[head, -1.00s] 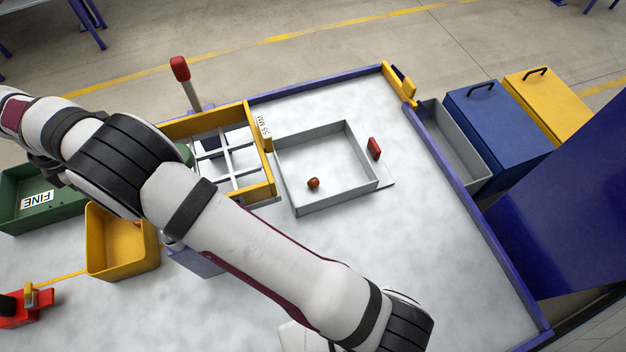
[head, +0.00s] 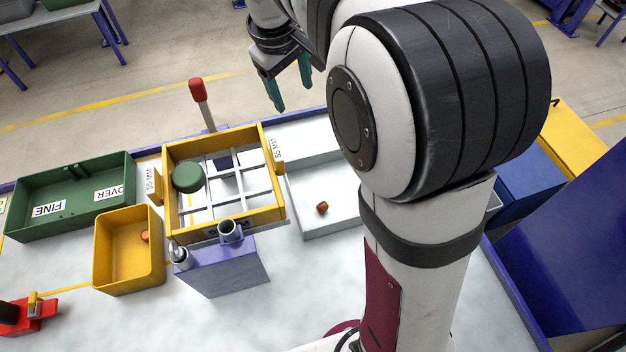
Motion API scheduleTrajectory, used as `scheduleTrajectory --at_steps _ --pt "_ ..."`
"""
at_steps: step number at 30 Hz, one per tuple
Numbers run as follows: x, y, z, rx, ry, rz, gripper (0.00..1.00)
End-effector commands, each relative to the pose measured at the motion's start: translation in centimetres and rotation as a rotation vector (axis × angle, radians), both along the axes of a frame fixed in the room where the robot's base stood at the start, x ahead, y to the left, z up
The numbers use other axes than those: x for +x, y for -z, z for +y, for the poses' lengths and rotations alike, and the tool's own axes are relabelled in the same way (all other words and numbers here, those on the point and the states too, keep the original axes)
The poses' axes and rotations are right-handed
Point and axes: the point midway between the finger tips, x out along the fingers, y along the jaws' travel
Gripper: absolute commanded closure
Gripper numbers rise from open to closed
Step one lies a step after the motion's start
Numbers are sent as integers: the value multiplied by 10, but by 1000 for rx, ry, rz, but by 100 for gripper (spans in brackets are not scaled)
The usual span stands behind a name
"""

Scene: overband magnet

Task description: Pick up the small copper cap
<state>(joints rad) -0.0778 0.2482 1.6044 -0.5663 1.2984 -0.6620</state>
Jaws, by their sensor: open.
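A small copper-brown piece (head: 322,208), which looks like the copper cap, lies in the shallow grey tray (head: 318,232) right of the yellow sieve frame. Another small orange-brown piece (head: 145,237) shows inside the yellow bin (head: 128,283); I cannot tell its shape. My gripper (head: 294,98), with teal fingers, is open and empty. It appears at the top of the view, above the table's back edge and apart from both pieces. My arm hides the right part of the grey tray.
The yellow sieve frame (head: 226,235) with a white grid holds a green round knob (head: 187,178). A red-tipped lever (head: 198,92) stands behind it.

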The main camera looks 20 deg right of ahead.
Motion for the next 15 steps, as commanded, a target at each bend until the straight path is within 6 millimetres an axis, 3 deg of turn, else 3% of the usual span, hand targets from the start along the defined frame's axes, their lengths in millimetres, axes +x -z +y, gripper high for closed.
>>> scheduleTrajectory --at_steps 1,3,6,11,15 --pt "-21 31 -13 36 2 66 33" --pt "-49 66 -23 92 2 136 33" --pt "-78 96 -29 149 8 189 33" --pt "-90 131 -30 170 10 213 33" --pt "-89 173 -30 170 9 214 33"
